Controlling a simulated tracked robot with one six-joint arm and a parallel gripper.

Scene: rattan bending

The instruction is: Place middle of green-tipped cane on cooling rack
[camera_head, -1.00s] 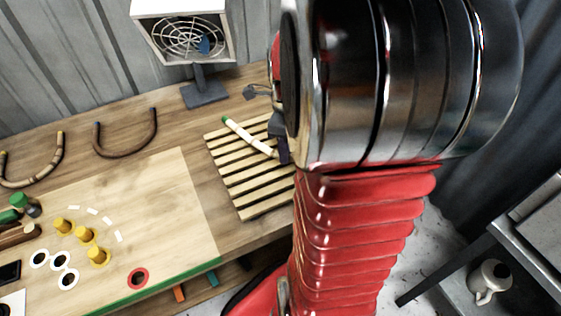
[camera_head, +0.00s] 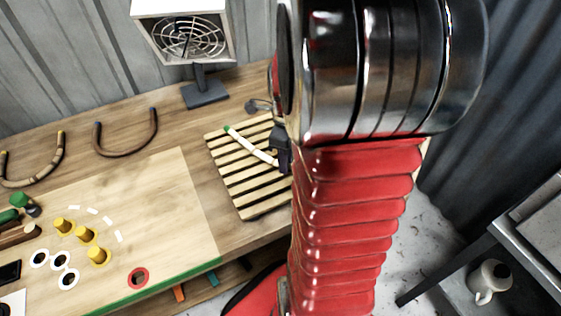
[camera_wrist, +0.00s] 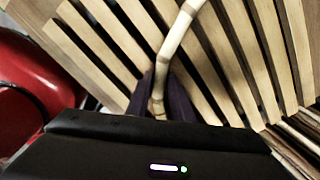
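The green-tipped cane (camera_head: 250,144) is pale with a green end at its upper left in the head view. It lies over the slatted wooden cooling rack (camera_head: 232,172); I cannot tell whether it touches the slats. My gripper (camera_head: 284,160) is at the cane's lower right part, partly hidden behind my arm. In the wrist view my gripper's dark fingers (camera_wrist: 162,98) stand on both sides of the cane (camera_wrist: 172,42), shut on it. There the cane is curved and runs up across the slats of the rack (camera_wrist: 235,45). The green tip is outside the wrist view.
A fan (camera_head: 188,38) stands behind the rack. Two bent canes, one brown (camera_head: 126,154) and one banded (camera_head: 35,180), lie at the back left. A board (camera_head: 165,205) with yellow pegs (camera_head: 84,235) lies left of the rack.

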